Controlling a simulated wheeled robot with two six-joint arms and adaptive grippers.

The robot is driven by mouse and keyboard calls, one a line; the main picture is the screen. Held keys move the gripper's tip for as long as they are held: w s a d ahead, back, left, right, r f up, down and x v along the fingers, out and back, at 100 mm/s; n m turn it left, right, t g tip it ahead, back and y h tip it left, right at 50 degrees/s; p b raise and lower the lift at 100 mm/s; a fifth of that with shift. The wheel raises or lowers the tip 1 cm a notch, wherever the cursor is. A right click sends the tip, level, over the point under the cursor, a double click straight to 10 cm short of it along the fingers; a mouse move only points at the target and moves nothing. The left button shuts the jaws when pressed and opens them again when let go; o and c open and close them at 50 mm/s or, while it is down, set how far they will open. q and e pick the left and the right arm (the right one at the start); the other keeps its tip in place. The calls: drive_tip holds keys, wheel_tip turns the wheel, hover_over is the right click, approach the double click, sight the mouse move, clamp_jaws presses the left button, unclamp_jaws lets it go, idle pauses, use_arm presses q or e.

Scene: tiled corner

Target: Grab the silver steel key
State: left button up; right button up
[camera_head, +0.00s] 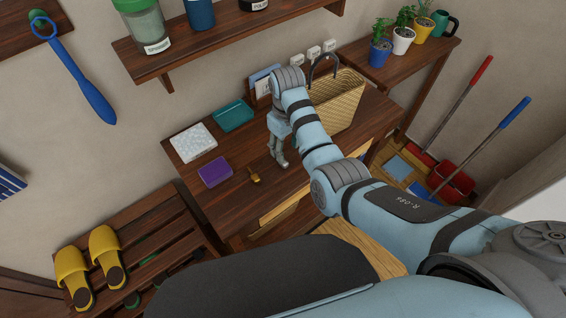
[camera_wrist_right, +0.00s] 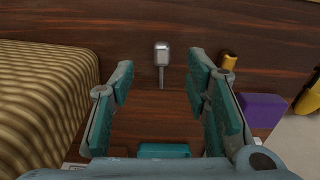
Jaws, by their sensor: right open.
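The silver steel key (camera_wrist_right: 161,54) lies on the dark wooden table, in the right wrist view. Its thick block-like head is at the far end and its thin shaft points toward me. My right gripper (camera_wrist_right: 160,82) is open, with its two teal-padded fingers on either side of the key's line of sight; I see no contact. In the head view my right gripper (camera_head: 281,161) points down over the table's front part, and the silver key cannot be made out there. My left gripper is not in view.
A brass object (camera_head: 255,176) and a purple box (camera_head: 215,172) lie left of my right gripper. A woven basket (camera_head: 338,100) stands close on its right. A teal tray (camera_head: 232,114) and a white item (camera_head: 193,142) are farther back. A shelf (camera_head: 222,38) overhangs the wall.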

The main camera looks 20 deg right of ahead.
drive_tip(key=f, duration=0.2)
drive_tip(key=f+b, duration=0.1)
drive_tip(key=f, duration=0.4)
drive_tip(key=shift+w+a+f+b, duration=0.15)
drive_tip(key=shift+w+a+b, duration=0.1)
drive_tip(key=shift+b, duration=0.1)
drive_tip(key=shift+c, duration=0.5)
clamp_jaws()
